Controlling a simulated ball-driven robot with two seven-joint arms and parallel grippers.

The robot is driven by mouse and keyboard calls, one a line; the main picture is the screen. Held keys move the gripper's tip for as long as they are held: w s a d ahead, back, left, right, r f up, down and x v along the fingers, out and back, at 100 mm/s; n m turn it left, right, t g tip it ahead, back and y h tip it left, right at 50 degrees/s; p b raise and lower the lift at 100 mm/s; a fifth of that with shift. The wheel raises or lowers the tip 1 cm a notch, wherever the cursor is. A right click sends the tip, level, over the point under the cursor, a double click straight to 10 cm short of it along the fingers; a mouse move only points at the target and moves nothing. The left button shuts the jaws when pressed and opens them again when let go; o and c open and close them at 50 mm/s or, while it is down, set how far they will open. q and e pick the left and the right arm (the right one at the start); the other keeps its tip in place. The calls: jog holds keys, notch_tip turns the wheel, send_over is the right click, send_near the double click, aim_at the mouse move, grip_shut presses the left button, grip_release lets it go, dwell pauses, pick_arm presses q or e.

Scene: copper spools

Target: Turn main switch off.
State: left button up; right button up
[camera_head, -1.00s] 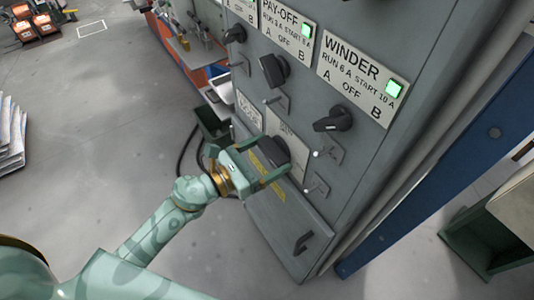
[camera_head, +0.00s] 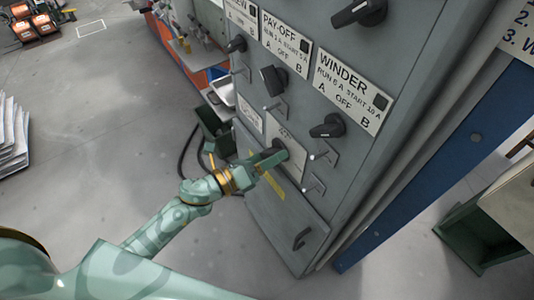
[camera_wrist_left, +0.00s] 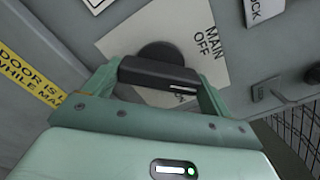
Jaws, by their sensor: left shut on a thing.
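The main switch is a black rotary knob on a pale plate on the grey cabinet; in the head view the knob (camera_head: 270,155) is partly hidden by my gripper. In the left wrist view the knob's bar (camera_wrist_left: 158,72) lies across the picture, with a white mark near its right end. The plate (camera_wrist_left: 185,30) shows "OFF" to the right of the knob. My left gripper (camera_head: 266,163) is shut on the knob, with one finger at each end of the bar. My right gripper is not in view.
Winder (camera_head: 327,126) and pay-off (camera_head: 273,80) knobs sit above on the cabinet. Their indicator windows (camera_head: 380,102) are dark. Small metal levers (camera_head: 322,154) stick out beside the switch. A yellow warning strip (camera_wrist_left: 30,70) lies left of it. Open floor (camera_head: 90,130) lies left.

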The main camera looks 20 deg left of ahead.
pick_arm(q)
jog(key=n+p, duration=0.2)
jog(key=n, duration=0.2)
jog(key=shift+r+n, duration=0.1)
jog(key=shift+n, duration=0.2)
jog(key=shift+n+p, duration=0.9)
jog(key=shift+n, duration=1)
jog(key=o, duration=0.9)
jog(key=shift+c, duration=0.2)
jog(key=shift+a, duration=0.1)
jog(key=v, duration=1.6)
jog(key=shift+s+a, duration=0.1)
jog(key=shift+s, duration=0.05)
